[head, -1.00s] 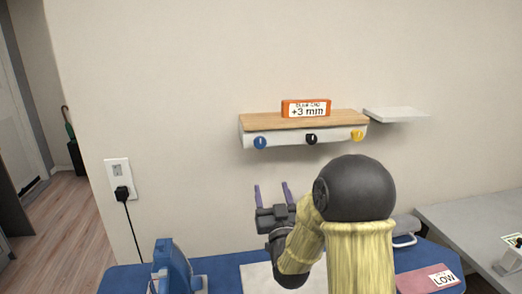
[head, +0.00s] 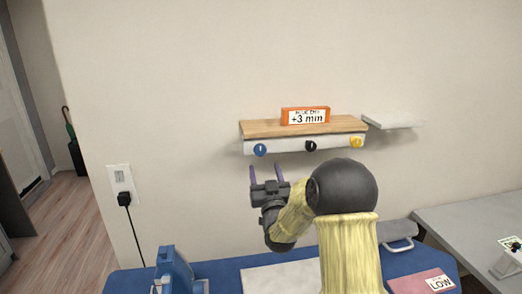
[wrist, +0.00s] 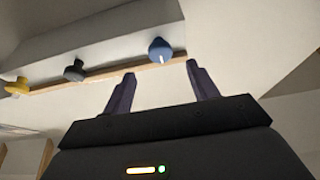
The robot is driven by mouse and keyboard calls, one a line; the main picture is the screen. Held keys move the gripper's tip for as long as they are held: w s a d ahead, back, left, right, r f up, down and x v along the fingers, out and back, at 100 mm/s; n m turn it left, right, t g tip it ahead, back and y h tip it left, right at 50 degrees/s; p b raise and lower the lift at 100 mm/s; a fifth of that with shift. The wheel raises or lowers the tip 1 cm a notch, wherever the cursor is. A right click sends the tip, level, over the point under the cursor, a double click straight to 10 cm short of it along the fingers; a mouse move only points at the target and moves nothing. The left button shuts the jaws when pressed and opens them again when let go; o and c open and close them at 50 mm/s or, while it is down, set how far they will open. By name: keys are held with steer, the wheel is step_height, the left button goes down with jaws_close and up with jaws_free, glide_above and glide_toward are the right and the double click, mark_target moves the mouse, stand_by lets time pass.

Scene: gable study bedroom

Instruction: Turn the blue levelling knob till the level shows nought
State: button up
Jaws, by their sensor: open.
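The blue knob (head: 260,150) is at the left end of the white front strip under a wooden shelf (head: 285,127). An orange level display (head: 306,116) on the shelf reads +3 mm. My gripper (head: 266,174) is open and empty, a little below the blue knob. In the wrist view the blue knob (wrist: 160,49) shows beyond the fingertips, between them and apart from them. It has a pale pointer mark. The gripper fingers also show there (wrist: 160,72).
A black knob (head: 311,145) and a yellow knob (head: 356,141) sit to the right on the same strip. A small white shelf (head: 393,121) is at the right. A socket with a plug (head: 123,190) is on the left wall. A blue table (head: 225,270) lies below.

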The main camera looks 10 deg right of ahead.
mark_target(260, 152)
steer(key=p+x, duration=0.2)
steer(key=x, duration=0.5)
steer(key=shift+w+r, duration=0.15)
steer(key=shift+w, duration=0.1)
steer(key=c, duration=1)
